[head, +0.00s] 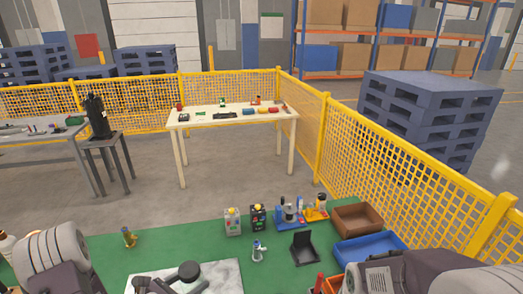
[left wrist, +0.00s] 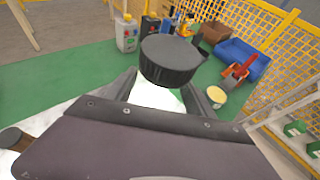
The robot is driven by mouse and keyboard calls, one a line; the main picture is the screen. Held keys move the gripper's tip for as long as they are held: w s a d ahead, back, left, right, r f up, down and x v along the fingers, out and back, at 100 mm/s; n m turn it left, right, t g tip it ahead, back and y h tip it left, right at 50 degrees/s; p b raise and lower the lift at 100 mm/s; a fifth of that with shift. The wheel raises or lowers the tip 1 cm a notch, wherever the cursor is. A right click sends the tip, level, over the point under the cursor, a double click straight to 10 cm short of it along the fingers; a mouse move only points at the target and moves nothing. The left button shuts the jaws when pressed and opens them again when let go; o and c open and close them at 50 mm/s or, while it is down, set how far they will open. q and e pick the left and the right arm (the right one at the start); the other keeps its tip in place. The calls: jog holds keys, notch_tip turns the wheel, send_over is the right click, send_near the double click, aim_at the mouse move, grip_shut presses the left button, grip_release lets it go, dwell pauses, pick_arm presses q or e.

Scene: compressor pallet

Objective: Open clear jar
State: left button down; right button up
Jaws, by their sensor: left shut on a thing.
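A round black lid (left wrist: 172,58) shows between the fingertips of my left gripper (left wrist: 163,92) in the left wrist view. The fingers stand apart, one on each side of it, and my left gripper is shut on it. In the head view the black lid (head: 189,270) is at the bottom, over a pale marbled board (head: 228,272), with my left gripper (head: 185,284) beside it. I cannot make out the jar's clear body under the lid, nor whether the lid is seated or lifted. My right arm enters at lower right; its gripper is out of view.
Brown (head: 357,219) and blue (head: 369,249) bins stand right. Yellow fencing lies beyond. The mat's left-middle is mostly clear.

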pick_arm(q)
jog(key=shift+s+d+r+m+g+h, duration=0.15)
jog(key=shift+s+m+g+h, duration=0.2)
jog(key=shift+m+h, duration=0.2)
jog(key=s+m+g+h, duration=0.1)
jog(key=s+d+f+m+g+h, duration=0.1)
jog(key=s+d+m+g+h, duration=0.1)
jog(key=s, duration=0.1)
jog(key=shift+s+d+f, duration=0.1)
jog(key=shift+d+f, duration=0.1)
jog(key=shift+f, duration=0.2)
